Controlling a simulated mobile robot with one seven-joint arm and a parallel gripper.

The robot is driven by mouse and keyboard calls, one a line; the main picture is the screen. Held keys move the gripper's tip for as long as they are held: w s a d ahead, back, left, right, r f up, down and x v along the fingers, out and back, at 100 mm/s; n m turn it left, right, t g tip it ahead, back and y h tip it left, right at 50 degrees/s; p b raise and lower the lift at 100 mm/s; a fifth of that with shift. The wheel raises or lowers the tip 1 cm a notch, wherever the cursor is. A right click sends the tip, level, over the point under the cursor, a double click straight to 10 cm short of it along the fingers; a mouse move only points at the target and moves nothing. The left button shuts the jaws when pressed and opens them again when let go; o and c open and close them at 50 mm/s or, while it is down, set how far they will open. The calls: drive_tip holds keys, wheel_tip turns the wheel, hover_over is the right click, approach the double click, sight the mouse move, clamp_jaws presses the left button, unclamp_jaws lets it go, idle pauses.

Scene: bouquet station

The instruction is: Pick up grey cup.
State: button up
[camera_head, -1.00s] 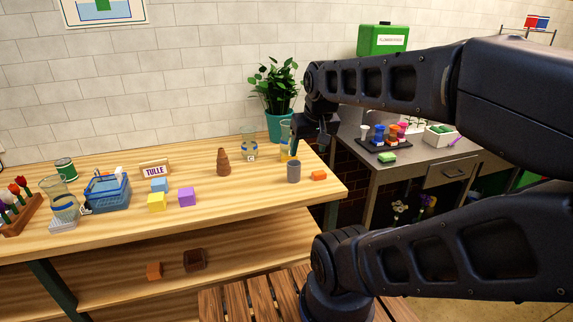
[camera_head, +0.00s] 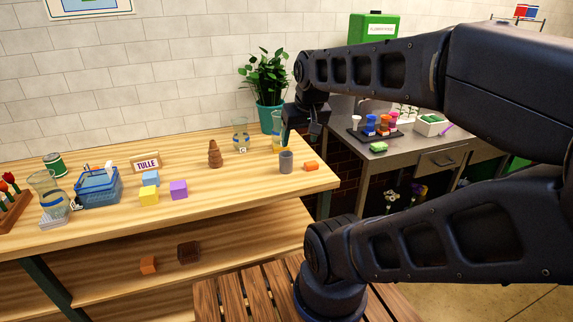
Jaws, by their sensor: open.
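The grey cup (camera_head: 286,162) stands upright on the wooden table near its right end, with its opening up. My gripper (camera_head: 300,128) is open and above the cup, slightly to its right in the picture. A gap shows between the fingers and the cup's rim. The gripper is small and dark here, and its far finger is partly hidden.
An orange block (camera_head: 311,166) lies close right of the cup. Glass vases (camera_head: 241,136) (camera_head: 276,127) stand behind it, one partly behind my gripper. A brown cone stack (camera_head: 215,154) stands to the left. The table's front edge in front of the cup is clear.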

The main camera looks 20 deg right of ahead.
drive_tip(key=shift+o, duration=0.4)
drive_tip(key=shift+o, duration=1.1)
drive_tip(key=n+g+h, duration=0.1)
drive_tip(key=n+g, duration=0.4)
drive_tip(key=n, duration=1.3)
hover_over(286, 161)
drive_tip(key=w, duration=0.3)
wheel_tip(286, 161, down, 18)
drive_tip(key=shift+s+d+f, duration=0.1)
drive_tip(key=shift+d+f, duration=0.1)
drive_tip(key=shift+f, duration=1.45)
drive_tip(key=shift+w+d+f, duration=0.1)
drive_tip(key=shift+d+f, duration=0.1)
drive_tip(key=shift+f, duration=1.45)
drive_tip(key=shift+s+d+f, duration=0.1)
drive_tip(key=shift+d+f, duration=0.1)
drive_tip(key=shift+f, duration=1.45)
drive_tip(key=c, duration=1.1)
drive_tip(key=shift+r, duration=0.15)
